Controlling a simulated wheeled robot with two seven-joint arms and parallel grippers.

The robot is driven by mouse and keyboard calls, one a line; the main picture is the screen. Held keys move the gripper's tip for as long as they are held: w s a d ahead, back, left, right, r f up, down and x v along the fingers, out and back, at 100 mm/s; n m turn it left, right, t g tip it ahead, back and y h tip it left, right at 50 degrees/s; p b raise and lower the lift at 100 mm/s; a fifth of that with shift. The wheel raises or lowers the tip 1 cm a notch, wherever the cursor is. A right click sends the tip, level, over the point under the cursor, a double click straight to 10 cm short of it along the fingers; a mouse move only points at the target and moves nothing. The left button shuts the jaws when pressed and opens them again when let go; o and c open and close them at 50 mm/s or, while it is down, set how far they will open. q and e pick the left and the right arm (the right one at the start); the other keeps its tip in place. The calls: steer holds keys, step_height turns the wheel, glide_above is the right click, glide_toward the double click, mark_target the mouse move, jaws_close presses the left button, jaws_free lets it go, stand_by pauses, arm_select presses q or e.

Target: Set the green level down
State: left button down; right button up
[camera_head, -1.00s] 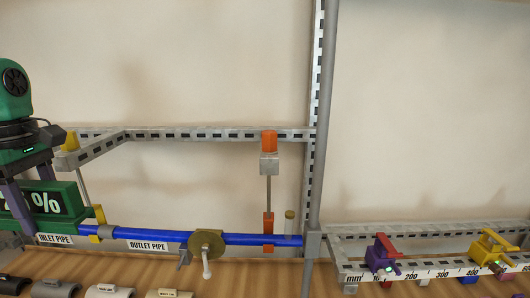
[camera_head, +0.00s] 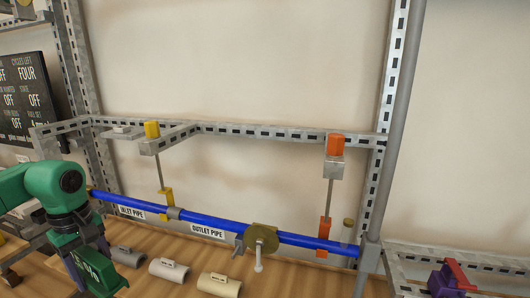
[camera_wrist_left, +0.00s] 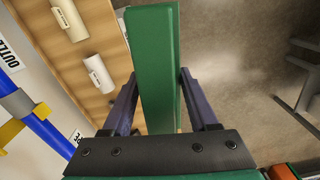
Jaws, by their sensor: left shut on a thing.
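The green level (camera_wrist_left: 155,50) is a long green bar held between the two dark fingers of my left gripper (camera_wrist_left: 158,80) in the left wrist view. In the head view my left gripper (camera_head: 88,255) is at the lower left, shut on the level (camera_head: 103,276). The level's dark face shows pale lettering that I cannot fully read. The level is in front of the pipe rack, and the wrist view shows the table edge and floor behind it. Whether it touches anything below is not clear. My right gripper is not in view.
A blue pipe (camera_head: 205,219) with inlet and outlet labels runs across the rack. Pale labelled half-shells (camera_head: 219,285) lie on the wooden tabletop (camera_head: 290,281). A purple and red clamp (camera_head: 449,280) stands at the lower right. A dark status board (camera_head: 25,98) hangs at the left.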

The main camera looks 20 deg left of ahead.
mark_target(108, 294)
arm_select(q)
steer(key=f, duration=0.1)
steer(key=d+f+m, duration=0.1)
steer(key=f, duration=0.1)
steer(key=shift+s+d+f, duration=0.1)
steer(key=shift+s+f, duration=0.1)
steer(key=shift+f, duration=0.05)
steer(key=w+d+f+m, duration=0.1)
steer(key=d+f+m, duration=0.4)
steer(key=d, duration=0.4)
steer(key=w+d+f+m, duration=0.2)
steer(key=d+f+m, duration=0.2)
steer(key=d, duration=0.5)
steer(key=w+d+f+m, duration=0.1)
steer(key=d+f+m, duration=0.4)
steer(key=d, duration=0.4)
steer(key=shift+w+d+f+m, duration=0.35)
steer(key=shift+w+m, duration=0.05)
steer(key=shift+m, duration=0.3)
steer(key=shift+d, duration=0.15)
